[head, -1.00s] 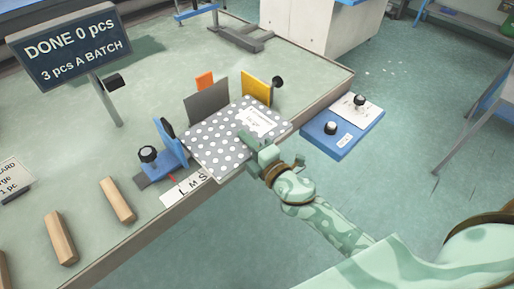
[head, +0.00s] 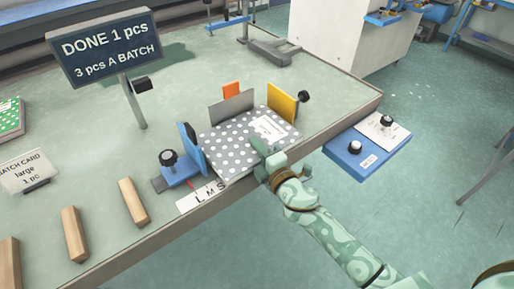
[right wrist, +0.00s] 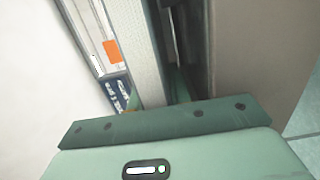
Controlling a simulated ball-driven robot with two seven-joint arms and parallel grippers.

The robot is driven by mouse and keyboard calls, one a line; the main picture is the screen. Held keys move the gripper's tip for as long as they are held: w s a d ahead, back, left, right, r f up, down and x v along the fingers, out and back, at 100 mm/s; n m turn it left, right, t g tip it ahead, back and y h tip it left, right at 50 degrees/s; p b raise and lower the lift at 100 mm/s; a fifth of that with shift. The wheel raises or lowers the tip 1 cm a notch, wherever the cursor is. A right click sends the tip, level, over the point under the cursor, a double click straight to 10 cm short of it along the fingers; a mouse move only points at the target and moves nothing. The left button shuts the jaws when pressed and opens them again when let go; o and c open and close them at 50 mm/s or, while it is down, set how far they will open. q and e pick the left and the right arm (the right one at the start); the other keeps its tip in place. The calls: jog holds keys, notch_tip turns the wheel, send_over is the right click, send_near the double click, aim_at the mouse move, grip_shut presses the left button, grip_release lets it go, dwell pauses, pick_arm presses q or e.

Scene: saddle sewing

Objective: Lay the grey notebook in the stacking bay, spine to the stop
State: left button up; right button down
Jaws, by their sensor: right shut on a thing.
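The grey notebook (head: 230,138), with white dots and a white label, lies flat in the stacking bay. The bay has a grey upright stop plate (head: 232,107) at the back, a blue side plate (head: 190,148) on the left and a yellow side plate (head: 283,101) on the right. The notebook's far edge is at or close to the stop; I cannot tell if they touch. My right gripper (head: 262,153) is shut on the notebook's near edge. In the right wrist view the fingertips and grip are not clear. My left gripper is not in view.
A counter sign (head: 104,46) reads "DONE 1 pcs". A batch card (head: 28,171) reads large, 1 pc. A green dotted notebook (head: 8,118) and wooden blocks (head: 132,202) are at the left. A blue button panel (head: 350,158) sits beyond the table's right edge.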

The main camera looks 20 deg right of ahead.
jog(key=shift+f+b, duration=0.25)
jog(key=shift+b, duration=0.05)
dwell(0.5)
jog(key=c, duration=1.2)
grip_release()
jog(key=shift+s+f, duration=0.15)
jog(key=shift+f, duration=0.25)
jog(key=d+v, duration=0.1)
jog(key=v, duration=0.8)
jog(key=shift+s+d+r, duration=0.2)
jog(key=shift+d, duration=0.05)
